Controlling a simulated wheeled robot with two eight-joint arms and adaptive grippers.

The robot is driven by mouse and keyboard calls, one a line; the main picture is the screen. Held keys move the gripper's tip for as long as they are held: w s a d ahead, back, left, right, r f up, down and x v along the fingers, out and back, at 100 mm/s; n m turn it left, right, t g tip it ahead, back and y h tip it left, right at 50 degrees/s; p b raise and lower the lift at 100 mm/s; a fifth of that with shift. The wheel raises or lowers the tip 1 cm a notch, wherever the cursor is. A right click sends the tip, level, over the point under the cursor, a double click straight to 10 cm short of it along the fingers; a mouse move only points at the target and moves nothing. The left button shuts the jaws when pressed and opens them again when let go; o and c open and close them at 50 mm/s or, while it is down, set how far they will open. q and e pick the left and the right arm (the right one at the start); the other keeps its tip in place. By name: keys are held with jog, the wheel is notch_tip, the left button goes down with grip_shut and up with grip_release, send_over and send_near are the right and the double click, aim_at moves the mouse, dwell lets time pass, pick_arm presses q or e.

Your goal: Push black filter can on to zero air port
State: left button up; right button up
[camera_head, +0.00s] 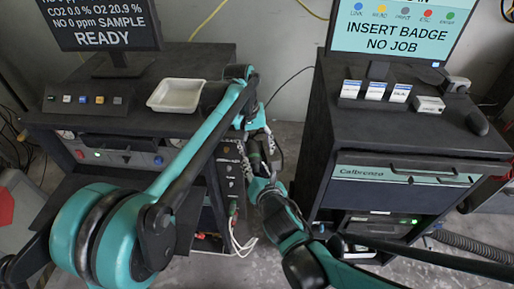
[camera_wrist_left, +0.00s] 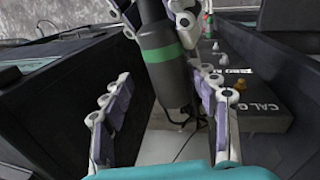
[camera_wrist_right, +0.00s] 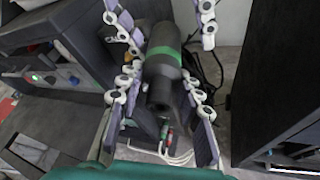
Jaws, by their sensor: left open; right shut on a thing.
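The black filter can (camera_wrist_right: 163,62), with a green band, sits between the fingers of my right gripper (camera_wrist_right: 160,82), which is shut on it. In the head view both grippers meet beside the left cabinet, my left (camera_head: 256,140) above my right (camera_head: 264,182). The zero air label (camera_wrist_left: 236,73) is on the dark port panel (camera_wrist_left: 265,118), right of the can; its port is hard to make out.
The left cabinet (camera_head: 130,122) carries a white tray (camera_head: 175,95) and a button box (camera_head: 88,100). The right cabinet (camera_head: 420,135) stands across a narrow gap of floor. White cables (camera_head: 240,240) hang below the grippers.

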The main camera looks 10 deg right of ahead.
pick_arm(q)
jog(key=shift+d, duration=0.1)
jog(key=c, duration=1.3)
pick_arm(e)
jog(key=shift+a, duration=0.1)
jog(key=o, duration=1.1)
jog(key=shift+o, duration=0.7)
jog(key=shift+s, duration=0.1)
